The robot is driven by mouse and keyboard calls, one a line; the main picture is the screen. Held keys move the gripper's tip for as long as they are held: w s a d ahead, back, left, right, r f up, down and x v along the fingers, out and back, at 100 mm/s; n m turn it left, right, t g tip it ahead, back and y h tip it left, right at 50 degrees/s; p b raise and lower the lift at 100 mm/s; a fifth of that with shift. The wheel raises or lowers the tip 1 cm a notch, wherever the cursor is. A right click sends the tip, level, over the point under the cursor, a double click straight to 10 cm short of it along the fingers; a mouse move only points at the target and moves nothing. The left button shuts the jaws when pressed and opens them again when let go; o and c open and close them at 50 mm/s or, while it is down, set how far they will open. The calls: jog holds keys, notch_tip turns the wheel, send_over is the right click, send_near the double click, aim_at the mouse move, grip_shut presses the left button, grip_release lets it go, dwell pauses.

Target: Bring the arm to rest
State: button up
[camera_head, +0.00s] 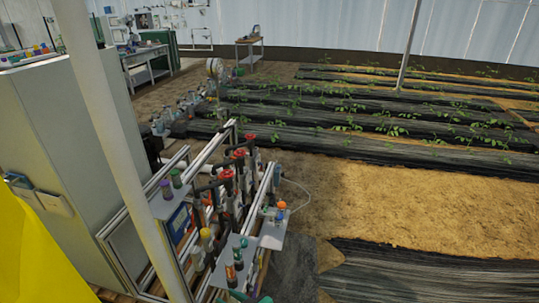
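My gripper is not in view, and I cannot make out my arm for certain. A large yellow surface fills the lower left corner, very close to the camera; I cannot tell what it belongs to. The fertigation skid (184,158) stands left of centre, an aluminium frame carrying pipes and several valves with red handles (226,175). A small grey shelf (273,236) at its right end holds an orange-capped item (281,209).
A tall grey cabinet (60,140) stands at the left, and a pale slanted post (115,145) crosses in front of it. Bare straw-coloured ground (430,205) lies right of the skid. Black-covered plant rows (340,140) lie beyond. Workbenches (150,52) stand at the back left.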

jog(key=s+d+f+m+t+h, duration=0.2)
jog(key=s+d+f+m+h, duration=0.15)
jog(key=s, duration=0.65)
jog(key=s+d+f+m+t+h, duration=0.1)
jog(key=s+d+f+m+h, duration=0.3)
jog(key=s, duration=0.5)
jog(key=s+d+r+t+h, duration=0.1)
jog(key=s+d+r+t, duration=0.1)
jog(key=s+r, duration=0.6)
jog(key=s+d+r+t+h, duration=0.1)
jog(key=s+d+r, duration=0.2)
jog(key=s+r, duration=0.5)
jog(key=shift+s+t, duration=0.4)
jog(key=shift+s, duration=0.2)
jog(key=shift+o, duration=0.2)
jog(key=shift+d, duration=0.1)
